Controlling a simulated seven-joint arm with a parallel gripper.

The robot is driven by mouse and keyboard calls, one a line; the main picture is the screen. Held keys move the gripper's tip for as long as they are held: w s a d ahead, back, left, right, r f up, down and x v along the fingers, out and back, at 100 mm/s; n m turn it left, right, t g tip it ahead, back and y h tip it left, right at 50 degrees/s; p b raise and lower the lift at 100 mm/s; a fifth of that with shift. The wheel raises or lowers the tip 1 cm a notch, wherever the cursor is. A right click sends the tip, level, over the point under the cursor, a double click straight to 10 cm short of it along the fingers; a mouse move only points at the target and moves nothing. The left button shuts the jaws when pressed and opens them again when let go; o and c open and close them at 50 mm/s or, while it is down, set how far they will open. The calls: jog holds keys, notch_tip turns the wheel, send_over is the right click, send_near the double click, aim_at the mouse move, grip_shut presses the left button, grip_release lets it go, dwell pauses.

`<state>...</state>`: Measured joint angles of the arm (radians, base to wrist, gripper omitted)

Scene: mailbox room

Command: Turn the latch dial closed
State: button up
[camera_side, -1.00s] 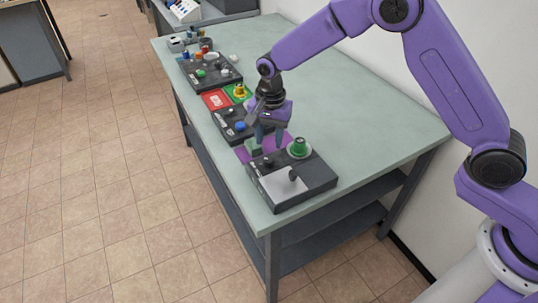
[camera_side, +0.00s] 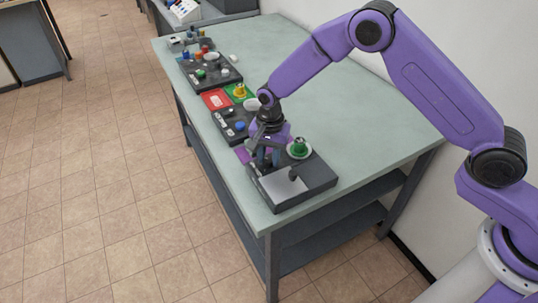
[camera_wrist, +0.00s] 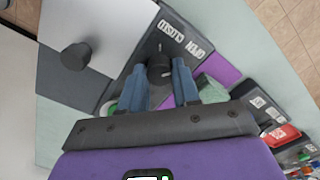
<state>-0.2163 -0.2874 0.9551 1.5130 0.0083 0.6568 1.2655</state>
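The latch dial (camera_wrist: 158,70) is a small dark knob on a dark box, beside a printed OPEN / CLOSED label (camera_wrist: 183,38) in the wrist view. My gripper (camera_wrist: 158,66) has its two blue fingers apart, one on each side of the dial. I see gaps between the fingers and the knob, so it is not clamped. In the side view my gripper (camera_side: 264,160) points down at the near dark box (camera_side: 318,178) and hides the dial there. The dial's pointer direction is hard to make out.
The box also carries a light grey plate (camera_wrist: 100,30) with a dark knob (camera_wrist: 75,57), and a green button (camera_side: 300,147). More control boxes (camera_side: 210,72) stand farther along the table (camera_side: 375,130).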

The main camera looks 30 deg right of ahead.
dwell(0.3)
jog(key=n, duration=0.6)
jog(key=shift+n, duration=0.3)
jog(key=n, duration=0.3)
jog(key=shift+n, duration=2.1)
jog(key=o, duration=0.8)
jog(key=shift+c, duration=0.2)
